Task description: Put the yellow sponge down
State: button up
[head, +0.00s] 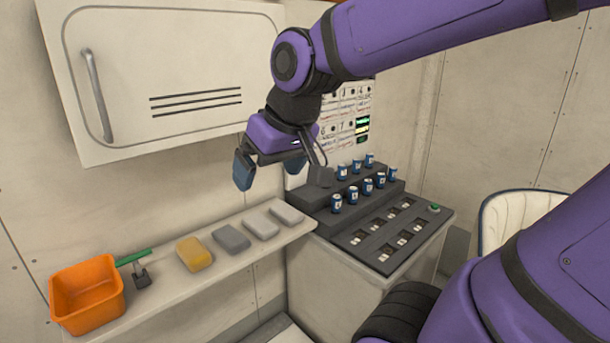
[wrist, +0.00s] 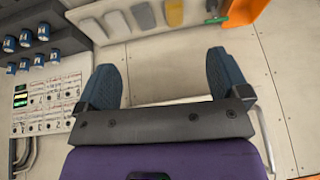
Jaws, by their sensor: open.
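The yellow sponge (head: 194,254) lies on the white shelf (head: 172,292), between a green-handled tool and a row of grey sponges. It also shows at the top of the wrist view (wrist: 175,13). My gripper (head: 281,174) is open and empty, held in the air above and to the right of the sponge in the head view, apart from it. In the wrist view its two blue fingers (wrist: 163,84) are spread wide with nothing between them.
An orange bin (head: 88,297) and the green-handled tool (head: 136,264) are at the shelf's left end. Grey sponges (head: 231,239) lie right of the yellow one. A dark stepped console (head: 375,222) with several blue cans stands at right. A wall cabinet (head: 165,72) hangs above the shelf.

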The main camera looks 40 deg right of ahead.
jog(key=s, duration=0.7)
jog(key=shift+s+d+r+h, duration=0.2)
jog(key=shift+d+r+h, duration=0.2)
jog(key=shift+d, duration=0.05)
jog(key=shift+o, duration=0.5)
jog(key=shift+w, duration=0.15)
send_over(193, 248)
jog(key=s, duration=0.4)
jog(key=shift+g, duration=0.4)
notch_tip(193, 248, down, 23)
jog(key=shift+d+r, duration=0.1)
jog(key=shift+d, duration=0.05)
jog(key=shift+a+x, duration=0.2)
jog(key=shift+x, duration=5.5)
jog(key=shift+w, duration=0.1)
